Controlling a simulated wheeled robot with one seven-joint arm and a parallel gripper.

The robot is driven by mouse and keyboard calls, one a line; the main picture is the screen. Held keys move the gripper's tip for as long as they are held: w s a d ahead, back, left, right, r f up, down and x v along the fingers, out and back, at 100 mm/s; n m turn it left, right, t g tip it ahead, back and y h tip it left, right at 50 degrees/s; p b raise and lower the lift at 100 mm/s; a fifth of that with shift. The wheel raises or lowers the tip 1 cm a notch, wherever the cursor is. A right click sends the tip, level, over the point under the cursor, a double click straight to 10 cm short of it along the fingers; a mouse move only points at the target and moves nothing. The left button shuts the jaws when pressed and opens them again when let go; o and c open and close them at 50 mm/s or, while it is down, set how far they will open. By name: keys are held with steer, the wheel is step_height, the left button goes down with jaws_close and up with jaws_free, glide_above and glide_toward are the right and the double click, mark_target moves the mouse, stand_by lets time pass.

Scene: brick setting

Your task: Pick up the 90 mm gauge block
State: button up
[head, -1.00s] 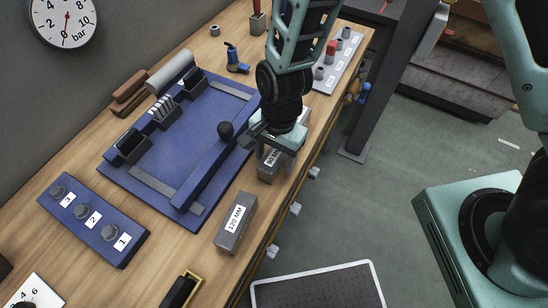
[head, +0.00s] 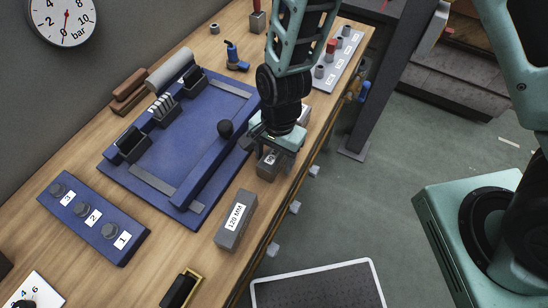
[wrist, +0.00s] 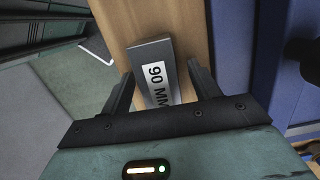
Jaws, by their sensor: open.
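The 90 mm gauge block (wrist: 152,55) is a grey block with a white "90 MM" label, lying on the wooden bench. In the wrist view it sits between the two fingers of my gripper (wrist: 160,75), with a gap on each side. Its near end is hidden by the gripper body. In the head view the block (head: 267,171) shows just below my gripper (head: 272,148), which covers much of it. My gripper is open and holds nothing.
A grey block labelled "120 MM" (head: 236,220) lies nearer on the bench. A blue fixture plate (head: 165,160) with a raised rail and black knob (head: 225,128) is left of my gripper. The bench edge drops to the floor on the right.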

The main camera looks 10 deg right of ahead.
steer(key=c, duration=1.2)
